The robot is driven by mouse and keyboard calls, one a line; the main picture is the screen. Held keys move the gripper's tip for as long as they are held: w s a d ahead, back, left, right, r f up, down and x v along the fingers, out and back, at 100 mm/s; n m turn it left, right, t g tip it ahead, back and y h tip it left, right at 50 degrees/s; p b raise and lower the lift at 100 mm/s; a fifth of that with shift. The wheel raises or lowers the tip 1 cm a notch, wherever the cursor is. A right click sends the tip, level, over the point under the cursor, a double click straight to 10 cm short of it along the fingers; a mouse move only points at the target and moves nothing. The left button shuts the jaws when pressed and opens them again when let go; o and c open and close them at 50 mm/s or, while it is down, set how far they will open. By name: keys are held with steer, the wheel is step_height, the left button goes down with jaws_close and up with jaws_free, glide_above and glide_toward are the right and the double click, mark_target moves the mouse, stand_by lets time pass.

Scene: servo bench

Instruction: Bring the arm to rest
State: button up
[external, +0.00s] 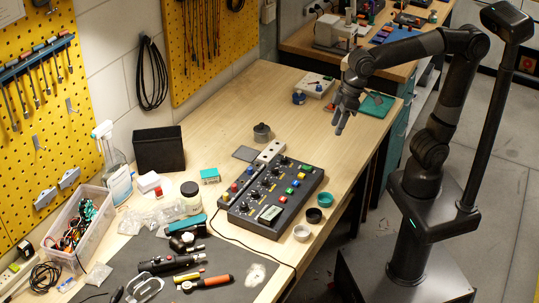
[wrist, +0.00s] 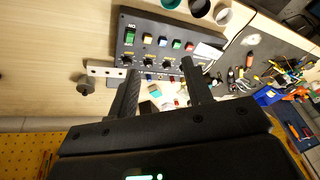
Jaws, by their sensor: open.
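My gripper (external: 345,112) is at the end of my raised arm, above the right part of the wooden bench in the external view. Its two fingers (wrist: 162,85) stand apart in the wrist view, with nothing held between them. Below it in the wrist view lies a dark control panel (wrist: 170,40) with coloured buttons, a green switch and a row of knobs. In the external view the same panel (external: 262,208) lies at the bench's front edge, left of and nearer than my gripper. The gripper and panel are apart.
On the bench (external: 225,110) are a black box (external: 159,149), a clear bin (external: 80,228), small cups (external: 325,199) and a dark mat (external: 215,262) with hand tools. A green board (external: 375,105) lies near my gripper.

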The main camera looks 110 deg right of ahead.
steer(key=s+f+n+t, duration=0.1)
steer(key=s+f, duration=0.1)
steer(key=s, duration=0.4)
steer(key=s+f+n, duration=0.1)
steer(key=s+f, duration=0.2)
steer(key=s, duration=0.4)
steer(key=shift+a+f+t, duration=0.15)
steer(key=shift+f+t, duration=0.2)
steer(key=shift+t, duration=0.05)
stand_by(1.9)
